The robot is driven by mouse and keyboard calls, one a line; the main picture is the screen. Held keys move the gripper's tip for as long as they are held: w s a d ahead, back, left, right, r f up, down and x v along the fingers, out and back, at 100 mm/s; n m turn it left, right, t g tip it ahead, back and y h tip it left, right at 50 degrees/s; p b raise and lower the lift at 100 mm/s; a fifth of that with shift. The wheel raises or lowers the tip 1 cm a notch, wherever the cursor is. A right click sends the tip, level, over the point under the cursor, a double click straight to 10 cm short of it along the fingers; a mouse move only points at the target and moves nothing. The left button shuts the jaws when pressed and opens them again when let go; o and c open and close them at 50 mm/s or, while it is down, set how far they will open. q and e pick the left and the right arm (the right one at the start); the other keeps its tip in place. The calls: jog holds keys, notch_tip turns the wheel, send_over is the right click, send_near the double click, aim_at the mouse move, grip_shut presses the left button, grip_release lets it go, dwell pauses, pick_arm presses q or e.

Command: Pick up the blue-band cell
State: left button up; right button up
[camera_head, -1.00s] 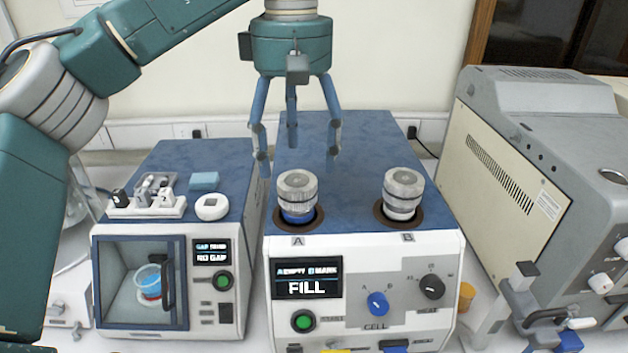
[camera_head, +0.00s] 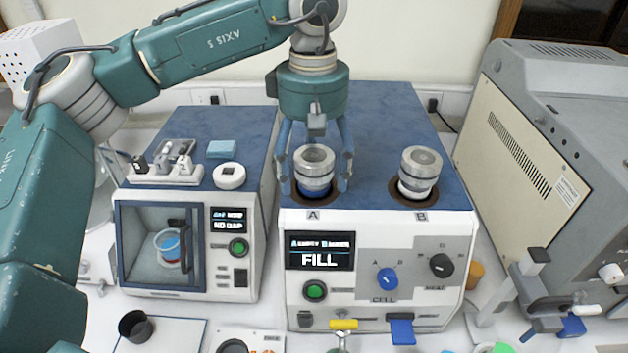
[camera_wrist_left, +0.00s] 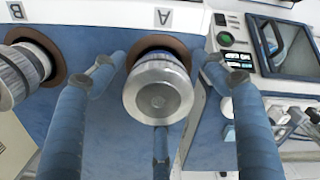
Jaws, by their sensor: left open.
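The blue-band cell (camera_head: 314,170) stands upright in well A of the machine (camera_head: 360,125). It has a ribbed silver cap, with a little blue showing low on its body. My left gripper (camera_head: 315,178) is open over it, with fingers spread on both sides of the cap. In the left wrist view, the cell's round cap (camera_wrist_left: 158,92) lies between the open fingers, with gaps visible at both sides. A third finger is partly hidden behind the cap. A second silver-capped cell (camera_head: 420,168) stands in well B, to the right. My right gripper is not in view.
A smaller blue-topped unit (camera_head: 243,280) with a glass door stands close on the left, carrying a white ring (camera_head: 229,176) and small parts. A large grey instrument (camera_head: 560,140) stands on the right. A dark cup (camera_head: 136,326) is at the front left.

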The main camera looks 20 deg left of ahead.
pick_arm(q)
jog(key=shift+f, duration=0.4)
jog(key=c, duration=1.4)
jog(key=shift+r, duration=0.1)
jog(key=shift+c, duration=0.6)
jog(key=shift+r, duration=0.1)
jog(key=shift+w+r+b, duration=0.1)
jog(key=shift+r+b, duration=0.2)
jog(key=shift+r, duration=0.3)
notch_tip(320, 180, up, 7)
jog(key=shift+d+f+b, duration=0.1)
jog(key=shift+f+b, duration=0.1)
jog(key=shift+b, duration=0.65)
notch_tip(320, 180, up, 11)
jog(key=shift+r+p, duration=0.1)
jog(key=shift+p, duration=1.15)
jog(key=shift+c, duration=0.2)
jog(key=shift+r, duration=0.4)
